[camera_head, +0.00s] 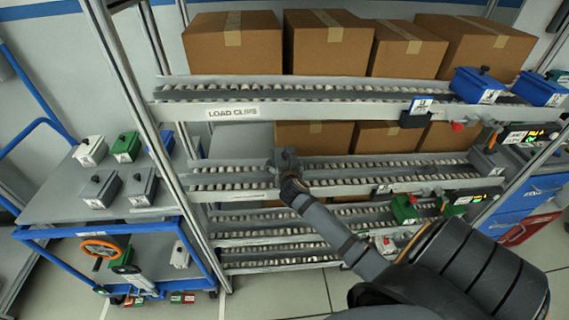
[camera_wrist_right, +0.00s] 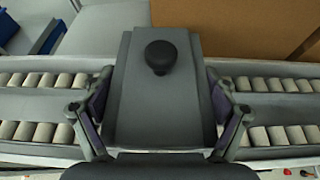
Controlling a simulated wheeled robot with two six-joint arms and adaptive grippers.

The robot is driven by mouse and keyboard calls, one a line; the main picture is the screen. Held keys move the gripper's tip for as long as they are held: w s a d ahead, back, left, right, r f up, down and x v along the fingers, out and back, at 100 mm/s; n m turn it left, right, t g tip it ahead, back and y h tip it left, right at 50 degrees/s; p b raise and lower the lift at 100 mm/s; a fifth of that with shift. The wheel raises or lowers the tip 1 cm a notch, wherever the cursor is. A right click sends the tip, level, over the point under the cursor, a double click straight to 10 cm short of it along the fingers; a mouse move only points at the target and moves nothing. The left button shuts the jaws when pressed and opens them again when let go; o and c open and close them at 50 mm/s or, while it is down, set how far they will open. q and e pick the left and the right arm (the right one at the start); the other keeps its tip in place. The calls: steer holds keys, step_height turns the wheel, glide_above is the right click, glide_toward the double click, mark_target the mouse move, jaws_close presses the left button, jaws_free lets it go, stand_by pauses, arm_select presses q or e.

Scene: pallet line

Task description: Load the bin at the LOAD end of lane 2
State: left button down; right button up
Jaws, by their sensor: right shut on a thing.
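My right gripper (camera_head: 285,172) is over the roller lane (camera_head: 235,181) on the middle level of the rack, left of its middle. In the right wrist view, the fingers (camera_wrist_right: 158,105) are shut on both sides of a grey bin (camera_wrist_right: 150,110) with a black knob on its lid. The bin lies across the rollers (camera_wrist_right: 40,107), which show on both sides. In the head view the small grey bin (camera_head: 286,157) is partly hidden by the gripper. I cannot tell whether it touches the rollers. My left gripper is not in view.
A LOAD CLIPS label (camera_head: 233,113) marks the upper lane's rail. Blue bins (camera_head: 477,86) stand at that lane's right end, and green bins (camera_head: 404,209) on a lower lane. Cardboard boxes (camera_head: 232,45) sit behind. A cart (camera_head: 50,205) with several bins stands left of the rack post.

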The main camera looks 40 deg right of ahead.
steer(key=shift+f, duration=0.15)
steer(key=o, duration=1.6)
steer(key=shift+c, duration=0.2)
steer(key=shift+s+f, duration=0.1)
steer(key=shift+f, duration=0.05)
steer(key=v, duration=1.2)
steer(key=shift+r, duration=0.2)
stand_by(1.9)
